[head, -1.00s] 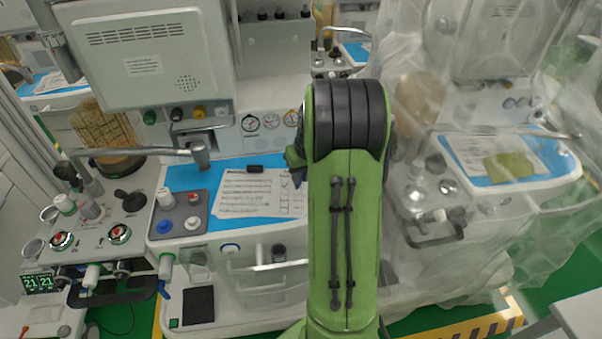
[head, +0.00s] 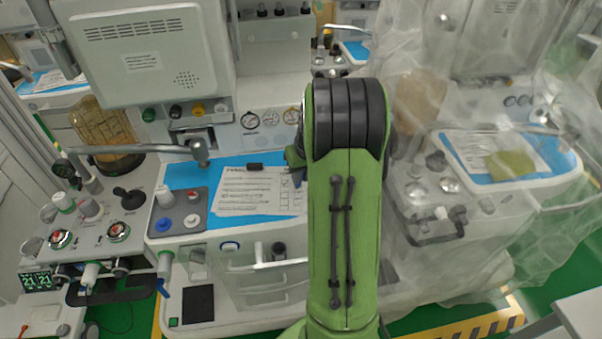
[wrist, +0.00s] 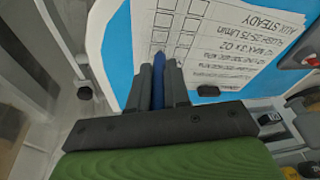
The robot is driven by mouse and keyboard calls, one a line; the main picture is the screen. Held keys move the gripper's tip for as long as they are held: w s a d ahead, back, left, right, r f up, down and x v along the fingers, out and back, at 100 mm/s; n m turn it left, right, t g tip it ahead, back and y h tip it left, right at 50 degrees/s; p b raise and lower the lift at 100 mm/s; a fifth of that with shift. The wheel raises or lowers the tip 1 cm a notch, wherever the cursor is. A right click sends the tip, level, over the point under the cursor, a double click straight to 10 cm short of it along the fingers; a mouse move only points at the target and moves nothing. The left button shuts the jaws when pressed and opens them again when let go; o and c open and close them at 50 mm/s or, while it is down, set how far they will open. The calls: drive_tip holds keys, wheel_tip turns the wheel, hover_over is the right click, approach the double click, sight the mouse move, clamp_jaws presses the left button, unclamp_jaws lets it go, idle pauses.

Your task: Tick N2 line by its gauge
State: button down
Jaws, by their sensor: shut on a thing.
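The checklist page (head: 252,193) lies on the blue mat (head: 184,177) of the left cart. In the wrist view the checklist (wrist: 225,40) appears upside down, with printed lines and columns of square boxes. My gripper (wrist: 158,82) is shut on a blue pen (wrist: 158,85), which points toward the box columns. I cannot tell whether its tip touches the paper. In the head view my arm hides most of the gripper and pen. Round gauges (head: 270,118) sit in a row on the panel behind the mat; their readings are too small to make out.
A small black object (head: 254,167) lies at the page's top edge. A grey tray with knobs (head: 181,212) is left of the page. A metal arm (head: 140,149) reaches over the mat's left side. A plastic-draped cart (head: 520,220) stands at right.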

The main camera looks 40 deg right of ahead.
drive_tip(key=shift+s+d, duration=0.3)
drive_tip(key=shift+d, duration=0.05)
idle(0.8)
wheel_tip(320, 180, up, 7)
drive_tip(key=p, duration=0.6)
drive_tip(key=shift+r, duration=0.1)
idle(0.4)
drive_tip(key=b+x, duration=0.1)
drive_tip(key=x, duration=0.1)
drive_tip(key=b+x, duration=0.2)
drive_tip(key=s+b+x, duration=0.1)
drive_tip(key=b+x, duration=0.1)
drive_tip(key=shift+a+f, duration=0.2)
drive_tip(key=shift+a, duration=0.2)
drive_tip(key=shift+f+b, duration=0.45)
drive_tip(key=shift+f, duration=0.05)
idle(1.1)
drive_tip(key=shift+s+d, duration=0.3)
drive_tip(key=shift+s, duration=0.05)
idle(0.9)
